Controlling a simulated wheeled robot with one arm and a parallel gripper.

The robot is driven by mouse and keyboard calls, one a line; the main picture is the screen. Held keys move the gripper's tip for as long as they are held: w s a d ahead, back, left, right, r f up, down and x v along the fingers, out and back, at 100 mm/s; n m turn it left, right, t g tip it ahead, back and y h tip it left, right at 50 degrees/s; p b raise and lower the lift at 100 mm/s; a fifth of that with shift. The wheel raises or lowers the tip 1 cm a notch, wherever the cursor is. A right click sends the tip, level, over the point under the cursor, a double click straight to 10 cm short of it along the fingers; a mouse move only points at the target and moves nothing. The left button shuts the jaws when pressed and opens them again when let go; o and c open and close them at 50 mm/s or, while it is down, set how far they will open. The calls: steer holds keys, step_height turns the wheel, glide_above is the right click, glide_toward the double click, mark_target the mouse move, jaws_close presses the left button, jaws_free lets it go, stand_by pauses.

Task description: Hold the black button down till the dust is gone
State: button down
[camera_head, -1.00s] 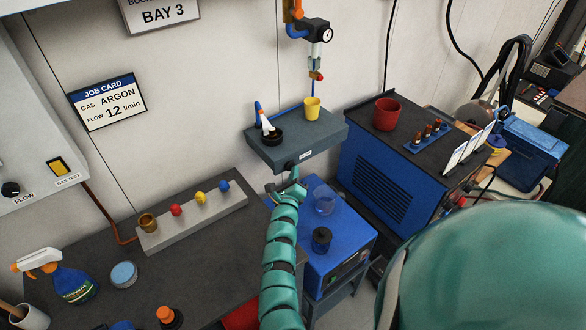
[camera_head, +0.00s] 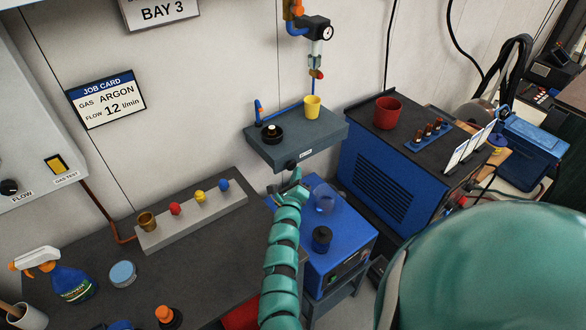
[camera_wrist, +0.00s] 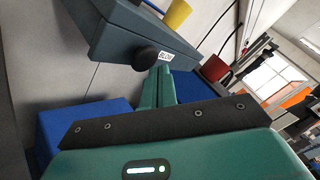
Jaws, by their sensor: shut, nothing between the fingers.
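The black button (camera_head: 291,165) is a round knob on the front of the grey-blue wall shelf (camera_head: 322,146). It shows large in the wrist view (camera_wrist: 146,55), left of the BLOW label. My gripper (camera_head: 297,174) is shut and empty, just below and right of the button. Its fingertips (camera_wrist: 164,69) show close to the button's right edge; I cannot tell whether they touch it. On the shelf, a black round part (camera_head: 271,133) sits by a blue nozzle pipe (camera_head: 258,110). No dust can be made out on the part at this size.
A yellow cup (camera_head: 312,106) stands on the shelf. Below is a blue machine (camera_head: 340,250) with a clear cup (camera_head: 324,201) and a black cylinder (camera_head: 321,239). A blue-sided cabinet (camera_head: 385,187) stands right. The grey bench (camera_head: 190,265) is at left.

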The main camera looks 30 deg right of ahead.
steer(key=shift+s+d, duration=0.1)
steer(key=shift+s, duration=0.25)
steer(key=s+b, duration=0.2)
steer(key=s, duration=0.3)
steer(key=shift+d, duration=0.15)
stand_by(0.7)
